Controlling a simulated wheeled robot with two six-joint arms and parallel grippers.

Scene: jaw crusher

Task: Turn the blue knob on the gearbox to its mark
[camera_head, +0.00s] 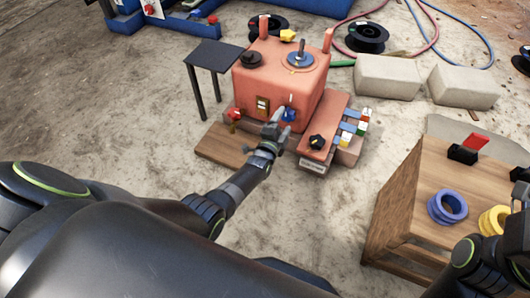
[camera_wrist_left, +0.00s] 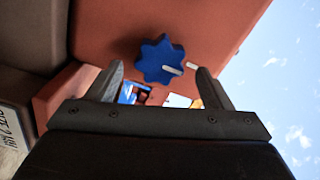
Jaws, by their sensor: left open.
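The salmon-red gearbox (camera_head: 268,92) stands on a wooden board in the upper middle of the head view. The blue knob (camera_head: 290,114) is on its front face, partly hidden by my left gripper (camera_head: 279,121). In the left wrist view the knob (camera_wrist_left: 158,58) is lobed, with a white pointer line toward the right and slightly down. A short white mark (camera_wrist_left: 191,66) is on the gearbox face just right of the pointer; the two look close but not clearly in line. My left gripper (camera_wrist_left: 160,82) is open, its fingertips apart on either side, with the knob ahead between them.
A black knob (camera_head: 317,142) and coloured blocks (camera_head: 350,128) are at right. A small dark table (camera_head: 214,53) stands left. A wooden crate (camera_head: 398,195) stands right, with open ground between.

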